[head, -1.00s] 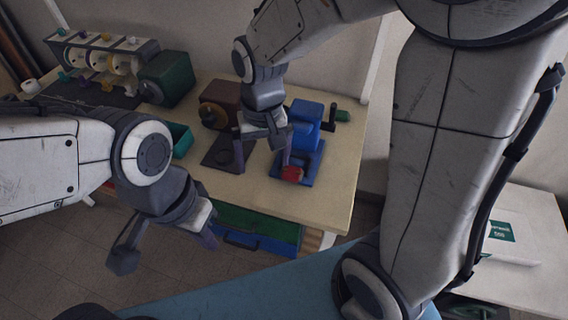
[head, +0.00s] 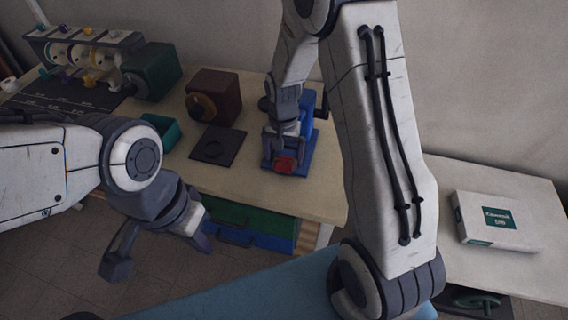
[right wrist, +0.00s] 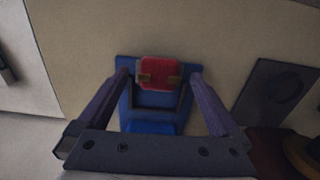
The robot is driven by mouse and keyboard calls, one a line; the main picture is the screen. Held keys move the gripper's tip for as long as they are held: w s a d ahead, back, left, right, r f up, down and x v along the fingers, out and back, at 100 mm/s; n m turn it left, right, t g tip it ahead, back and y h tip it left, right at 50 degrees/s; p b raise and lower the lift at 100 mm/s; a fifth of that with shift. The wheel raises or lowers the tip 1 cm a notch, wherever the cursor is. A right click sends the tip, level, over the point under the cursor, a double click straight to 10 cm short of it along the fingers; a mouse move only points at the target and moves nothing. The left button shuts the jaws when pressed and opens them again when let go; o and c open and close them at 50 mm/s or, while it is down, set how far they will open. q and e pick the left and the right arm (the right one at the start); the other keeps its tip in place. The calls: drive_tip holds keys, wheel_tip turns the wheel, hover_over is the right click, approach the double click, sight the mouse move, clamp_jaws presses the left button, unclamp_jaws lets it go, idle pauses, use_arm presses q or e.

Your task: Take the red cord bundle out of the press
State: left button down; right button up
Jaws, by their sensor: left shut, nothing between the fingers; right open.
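The red cord bundle (head: 286,164) sits at the front of the blue press (head: 307,105). In the right wrist view the bundle (right wrist: 168,70) is a red block with two tan bands, lying in the press (right wrist: 150,126). My right gripper (head: 285,146) is over the press with its fingers open. In the right wrist view one finger appears on each side of the bundle, with gaps; their height relative to it is unclear. My left gripper (head: 203,243) is shut and empty, in front of the table at lower left. My right arm hides part of the press.
A brown box (head: 214,95) with a dark pad (head: 218,147) stands left of the press. A teal tray (head: 160,131), a green box (head: 152,71) and a spool rack (head: 82,50) are further left. A white box (head: 497,221) lies on the right table.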

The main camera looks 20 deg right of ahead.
sight(285, 164)
drive_tip(key=shift+f, duration=1.35)
drive_tip(key=c, duration=1.2)
drive_tip(key=shift+r, duration=0.1)
